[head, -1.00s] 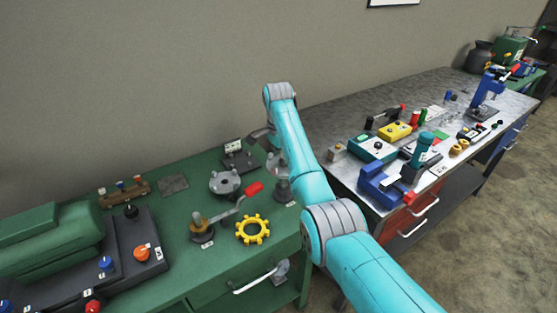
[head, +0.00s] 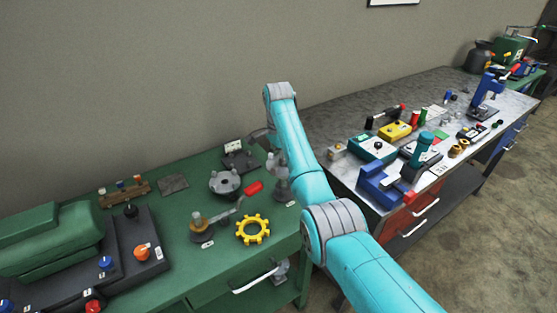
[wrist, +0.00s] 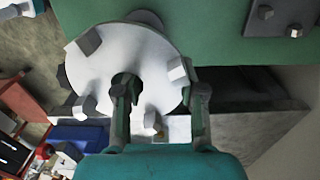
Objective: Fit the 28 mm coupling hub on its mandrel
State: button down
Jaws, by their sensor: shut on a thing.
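The coupling hub is a pale round disc (wrist: 98,60) with several block-like lugs round its face, in the left half of the wrist view. My gripper (wrist: 160,92) is shut on it, one finger at its central opening and the other beyond its rim. In the head view my gripper is mostly hidden behind my arm. A grey upright post on a base (head: 283,188), perhaps the mandrel, stands near the green bench's right edge, partly covered by my arm. I cannot tell whether the hub touches it. A dark rounded part (wrist: 146,18) shows behind the hub.
On the green bench (head: 185,270) are a lugged grey disc (head: 224,183), a yellow toothed ring (head: 252,229) and a brass post with a red-handled lever (head: 201,226). A cluttered metal-topped bench (head: 345,175) stands at the right.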

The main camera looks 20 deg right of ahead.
aim_at(278, 159)
jog(key=shift+f, duration=1.2)
jog(key=c, duration=0.6)
grip_release()
notch_tip(278, 159, up, 8)
jog(key=shift+f, duration=0.25)
jog(key=shift+d, duration=0.1)
